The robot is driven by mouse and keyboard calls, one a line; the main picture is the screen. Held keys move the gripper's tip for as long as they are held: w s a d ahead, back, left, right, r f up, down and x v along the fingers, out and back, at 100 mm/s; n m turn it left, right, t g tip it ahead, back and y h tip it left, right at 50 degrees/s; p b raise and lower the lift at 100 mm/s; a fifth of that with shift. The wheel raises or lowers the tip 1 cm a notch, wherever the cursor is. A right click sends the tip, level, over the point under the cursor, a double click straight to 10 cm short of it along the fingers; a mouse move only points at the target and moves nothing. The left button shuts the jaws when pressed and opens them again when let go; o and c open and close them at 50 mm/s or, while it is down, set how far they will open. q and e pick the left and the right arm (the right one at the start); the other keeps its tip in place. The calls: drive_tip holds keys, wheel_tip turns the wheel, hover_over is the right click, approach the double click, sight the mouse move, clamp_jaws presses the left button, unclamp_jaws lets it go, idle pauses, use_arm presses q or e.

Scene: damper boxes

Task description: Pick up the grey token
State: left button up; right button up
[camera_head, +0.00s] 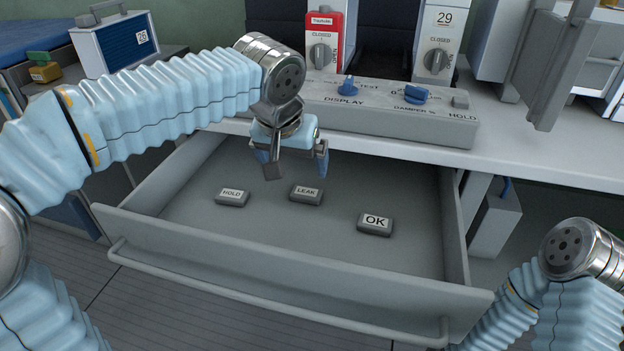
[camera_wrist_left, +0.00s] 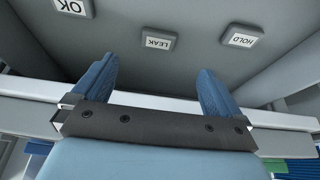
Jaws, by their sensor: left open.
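Three grey tokens lie apart on the floor of the open drawer: one marked HOLD (camera_head: 232,198) at left, one marked LEAK (camera_head: 306,195) in the middle, one marked OK (camera_head: 375,224) at right. My left gripper (camera_head: 297,168) is open and empty, above the back part of the drawer, close to the LEAK token in the picture. In the left wrist view, the LEAK token (camera_wrist_left: 159,40) shows beyond and between the two blue fingers. The HOLD token (camera_wrist_left: 239,39) is at right there, and the OK token (camera_wrist_left: 72,6) is cut off at the top.
The drawer (camera_head: 250,262) has raised walls and a front handle bar. The counter edge and a control panel (camera_head: 385,112) with blue knobs stand right behind my left gripper. A red-fronted box (camera_head: 325,38) and a white box marked 29 (camera_head: 438,40) stand behind the panel.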

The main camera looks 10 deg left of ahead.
use_arm(q)
hover_over(304, 196)
drive_tip(key=s, duration=0.3)
drive_tip(key=f, duration=0.8)
drive_tip(key=shift+w+b, duration=0.25)
drive_tip(key=shift+b, duration=0.15)
drive_tip(key=x, duration=0.5)
drive_tip(key=shift+f, duration=0.15)
drive_tip(key=shift+s, duration=0.1)
drive_tip(key=shift+c, duration=0.3)
drive_tip(key=c, duration=1)
